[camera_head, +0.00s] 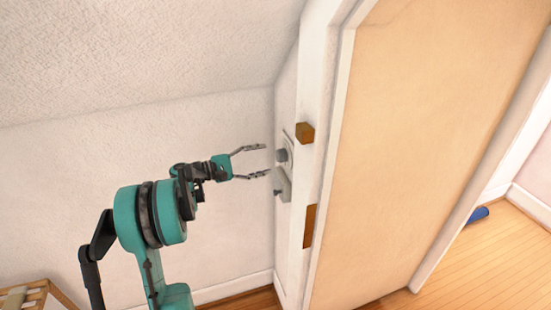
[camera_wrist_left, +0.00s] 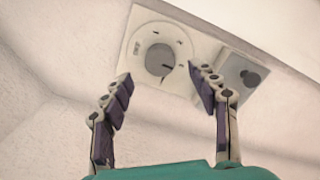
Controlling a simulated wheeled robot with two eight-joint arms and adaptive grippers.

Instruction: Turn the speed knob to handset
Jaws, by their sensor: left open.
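The speed knob (camera_wrist_left: 160,60) is a round grey dial on a white square plate (camera_wrist_left: 140,27) with small marks around it. A dark pointer line on the knob points toward the lower right in the left wrist view. In the head view the knob (camera_head: 282,156) sticks out from the narrow wall beside the door frame. My left gripper (camera_head: 265,160) is open in front of it, with its fingers apart and empty. In the left wrist view my left gripper (camera_wrist_left: 163,88) has one finger on each side of the knob's lower part, seemingly short of touching it. The mark labels are too small to read.
A second grey plate with a dark round button (camera_wrist_left: 250,79) sits right beside the knob plate; it also shows in the head view (camera_head: 279,191). The door frame with brass-brown hinge pieces (camera_head: 305,132) stands close to the right. A wooden crate (camera_head: 36,294) is at the lower left.

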